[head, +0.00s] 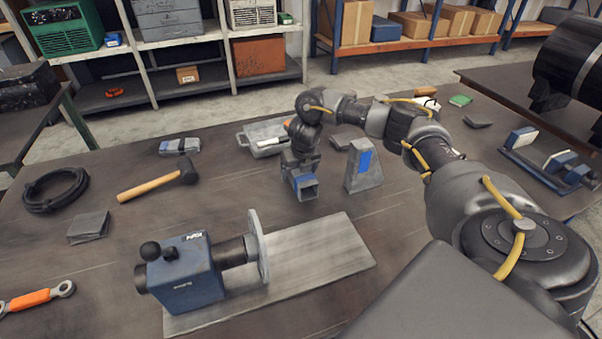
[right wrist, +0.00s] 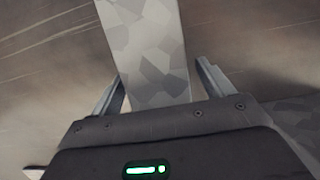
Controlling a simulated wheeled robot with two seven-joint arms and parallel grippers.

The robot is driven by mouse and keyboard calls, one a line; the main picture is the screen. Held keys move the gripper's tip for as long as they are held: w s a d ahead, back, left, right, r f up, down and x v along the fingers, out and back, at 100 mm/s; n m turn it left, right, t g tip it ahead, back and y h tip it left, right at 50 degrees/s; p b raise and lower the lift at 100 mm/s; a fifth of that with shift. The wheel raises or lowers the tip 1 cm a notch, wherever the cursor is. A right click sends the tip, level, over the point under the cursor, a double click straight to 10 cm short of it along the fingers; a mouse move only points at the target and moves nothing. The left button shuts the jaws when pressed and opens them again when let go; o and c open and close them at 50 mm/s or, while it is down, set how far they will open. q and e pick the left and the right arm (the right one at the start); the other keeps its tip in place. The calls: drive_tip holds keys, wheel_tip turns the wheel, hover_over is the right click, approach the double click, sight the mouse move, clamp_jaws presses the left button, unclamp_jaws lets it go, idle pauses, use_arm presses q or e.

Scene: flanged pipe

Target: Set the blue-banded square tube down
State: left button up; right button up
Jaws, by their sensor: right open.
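The blue-banded square tube (head: 306,188) is at the middle of the bench, its open square end facing the camera and a blue band near that end. It appears to rest on the bench top, though its underside is hidden. My right gripper (head: 301,166) is over its far part and hides it. In the right wrist view the grey tube (right wrist: 150,45) runs between the two spread fingers of the open gripper (right wrist: 160,80), with a visible gap on the right side. My left gripper is not in view.
A grey wedge-shaped block with a blue patch (head: 364,168) stands just right of the tube. A blue machine with a flanged pipe (head: 190,272) is on a pale plate (head: 330,258) in front. A hammer (head: 150,186) and a grey tray (head: 262,135) lie nearby.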

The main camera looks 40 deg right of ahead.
drive_tip(key=c, duration=1.5)
drive_tip(key=shift+c, duration=0.2)
drive_tip(key=shift+r, duration=0.1)
drive_tip(key=shift+w+r+b, duration=0.1)
drive_tip(key=shift+r+b, duration=0.3)
drive_tip(key=shift+r, duration=0.15)
drive_tip(key=shift+r+b, duration=0.3)
drive_tip(key=shift+r, duration=0.5)
drive_tip(key=s+a+r+p, duration=0.1)
drive_tip(key=r, duration=0.1)
drive_tip(key=s+r+p, duration=0.1)
drive_tip(key=r, duration=0.1)
drive_tip(key=s+a+r+p, duration=0.1)
drive_tip(key=r, duration=0.1)
drive_tip(key=shift+s+a+r, duration=0.2)
drive_tip(key=shift+s+a, duration=0.05)
drive_tip(key=shift+a, duration=0.1)
drive_tip(key=s+a+r, duration=0.1)
drive_tip(key=s+a, duration=0.1)
drive_tip(key=s+a+r+p, duration=0.1)
drive_tip(key=s+a, duration=0.1)
drive_tip(key=s, duration=0.1)
drive_tip(key=s+a+r, duration=0.1)
drive_tip(key=s, duration=0.2)
drive_tip(key=shift+a+r, duration=0.35)
drive_tip(key=shift+a, duration=0.05)
